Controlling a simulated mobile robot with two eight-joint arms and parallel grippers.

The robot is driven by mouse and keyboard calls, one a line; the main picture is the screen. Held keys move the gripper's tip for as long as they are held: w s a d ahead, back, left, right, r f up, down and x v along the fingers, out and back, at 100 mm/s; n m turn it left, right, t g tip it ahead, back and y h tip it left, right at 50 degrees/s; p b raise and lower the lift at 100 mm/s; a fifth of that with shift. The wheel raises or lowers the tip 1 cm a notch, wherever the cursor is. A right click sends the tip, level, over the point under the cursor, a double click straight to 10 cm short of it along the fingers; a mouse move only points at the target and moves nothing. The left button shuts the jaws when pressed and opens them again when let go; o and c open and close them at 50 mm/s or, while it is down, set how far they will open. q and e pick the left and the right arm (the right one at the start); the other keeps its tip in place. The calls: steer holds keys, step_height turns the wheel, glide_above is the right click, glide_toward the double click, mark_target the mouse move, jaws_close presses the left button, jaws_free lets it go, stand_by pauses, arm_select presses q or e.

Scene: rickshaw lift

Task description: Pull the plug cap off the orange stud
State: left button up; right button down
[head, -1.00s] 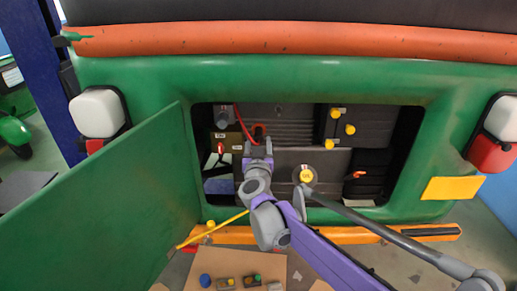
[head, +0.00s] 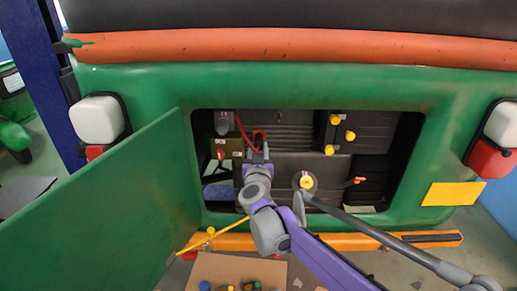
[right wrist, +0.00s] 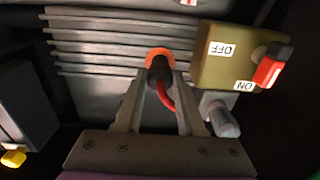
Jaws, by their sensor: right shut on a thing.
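The dark plug cap (right wrist: 160,72) sits between my right gripper's fingertips in the right wrist view, with a red cable curving from it. The orange stud (right wrist: 158,53) shows as an orange ring directly behind the cap. I cannot tell whether there is a gap between them. My right gripper (right wrist: 158,84) is shut on the cap. In the head view my right gripper (head: 256,155) reaches into the open bay, just below the orange stud (head: 259,133). The cap is mostly hidden there. My left gripper is not in view.
A tan switch box (right wrist: 225,57) with a red-tipped lever (right wrist: 270,66) is close beside the gripper. A grey knob (right wrist: 222,117) is below it. The green open panel (head: 110,205) stands left of the bay. A yellow round cap (head: 306,182) is to the right.

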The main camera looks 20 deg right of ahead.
mark_target(259, 147)
steer(key=shift+b+v, duration=0.5)
steer(key=shift+v, duration=1.55)
